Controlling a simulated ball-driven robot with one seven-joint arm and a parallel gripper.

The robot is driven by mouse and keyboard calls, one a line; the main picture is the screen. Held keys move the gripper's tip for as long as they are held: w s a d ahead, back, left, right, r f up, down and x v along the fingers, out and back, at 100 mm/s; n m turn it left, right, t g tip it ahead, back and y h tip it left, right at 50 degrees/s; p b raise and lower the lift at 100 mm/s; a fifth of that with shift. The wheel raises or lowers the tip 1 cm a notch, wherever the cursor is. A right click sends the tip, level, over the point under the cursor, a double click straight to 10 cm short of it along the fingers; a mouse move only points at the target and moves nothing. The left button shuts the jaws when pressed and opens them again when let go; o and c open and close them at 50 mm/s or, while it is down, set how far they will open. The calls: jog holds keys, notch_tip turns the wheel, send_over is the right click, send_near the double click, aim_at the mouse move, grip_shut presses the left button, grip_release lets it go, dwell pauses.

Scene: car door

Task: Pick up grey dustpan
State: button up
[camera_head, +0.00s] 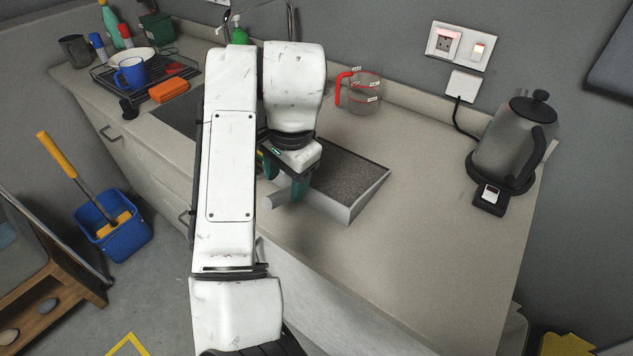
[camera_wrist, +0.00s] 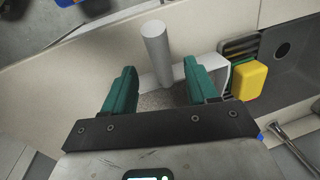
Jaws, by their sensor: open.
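The grey dustpan (camera_head: 368,190) lies on the worktop, its open pan with a dark speckled inside and pale side wall. Its short round handle (camera_head: 279,199) points left toward the front edge. In the wrist view the handle (camera_wrist: 157,52) rises between and beyond the teal fingertips. My gripper (camera_head: 285,183) is low over the handle end of the dustpan, partly hidden by my arm. In the wrist view my gripper (camera_wrist: 160,68) is open, one finger on each side of the handle line. I cannot tell whether either finger touches it.
A red-handled measuring jug (camera_head: 360,92) stands behind the dustpan. A kettle (camera_head: 512,140) is at the right. A yellow sponge (camera_wrist: 250,80) sits by the sink. The worktop right of the dustpan is clear.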

aim_at(283, 202)
jog(key=f, duration=0.5)
jog(key=w+a+f+p, duration=0.1)
jog(key=f, duration=0.1)
jog(key=shift+f, duration=0.3)
jog(key=shift+c, duration=0.2)
grip_shut()
